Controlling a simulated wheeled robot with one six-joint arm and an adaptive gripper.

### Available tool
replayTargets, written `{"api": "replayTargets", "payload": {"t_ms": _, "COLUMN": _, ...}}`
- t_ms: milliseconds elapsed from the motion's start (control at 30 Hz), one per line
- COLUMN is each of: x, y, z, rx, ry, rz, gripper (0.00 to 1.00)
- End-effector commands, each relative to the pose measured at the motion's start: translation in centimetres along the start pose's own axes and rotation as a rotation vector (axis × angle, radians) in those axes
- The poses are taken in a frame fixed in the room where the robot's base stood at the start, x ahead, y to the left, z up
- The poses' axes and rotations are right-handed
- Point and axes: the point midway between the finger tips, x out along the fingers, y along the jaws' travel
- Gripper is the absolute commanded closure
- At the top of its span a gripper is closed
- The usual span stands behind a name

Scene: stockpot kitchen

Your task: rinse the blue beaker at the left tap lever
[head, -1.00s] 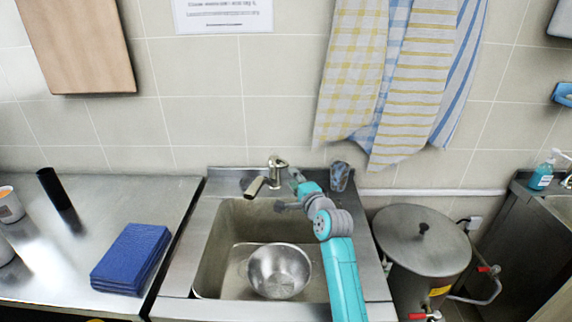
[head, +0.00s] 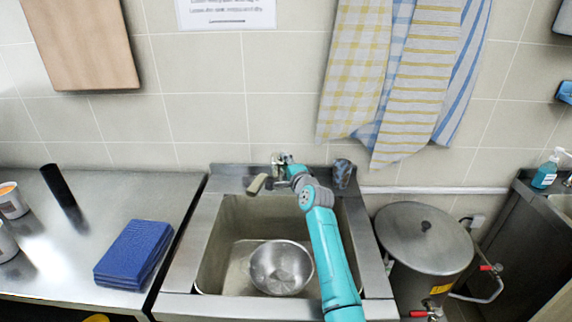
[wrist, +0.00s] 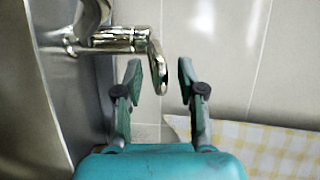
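A dark blue-grey beaker (head: 342,174) stands on the back right rim of the sink, apart from my gripper. The metal tap (head: 278,168) is at the back of the sink, its spout pointing down and left. In the wrist view the tap's chrome body (wrist: 112,40) lies at upper left, with a rounded lever end (wrist: 157,66) reaching toward the gap between my fingers. My gripper (wrist: 160,75) is open and empty around or just short of that end; contact cannot be told. In the head view my own arm partly hides the tap.
A steel bowl (head: 281,268) sits in the sink basin (head: 215,250). A lidded stockpot (head: 425,240) stands right of the sink. Blue folded cloths (head: 134,252) and a black cylinder (head: 57,186) are on the left counter. Towels (head: 400,80) hang above the right side.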

Motion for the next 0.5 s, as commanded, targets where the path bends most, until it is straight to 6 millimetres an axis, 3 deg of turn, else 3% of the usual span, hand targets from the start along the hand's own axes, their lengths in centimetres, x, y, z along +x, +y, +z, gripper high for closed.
{"api": "replayTargets", "payload": {"t_ms": 133, "x": -0.01, "y": -0.03, "z": 0.00, "rx": 0.000, "ry": 0.000, "rz": 0.000, "gripper": 0.63}}
{"api": "replayTargets", "payload": {"t_ms": 300, "x": -0.02, "y": -0.03, "z": 0.00, "rx": 0.000, "ry": 0.000, "rz": -0.001, "gripper": 1.00}}
{"api": "replayTargets", "payload": {"t_ms": 500, "x": -0.02, "y": -0.04, "z": -0.01, "rx": 0.000, "ry": 0.000, "rz": -0.001, "gripper": 1.00}}
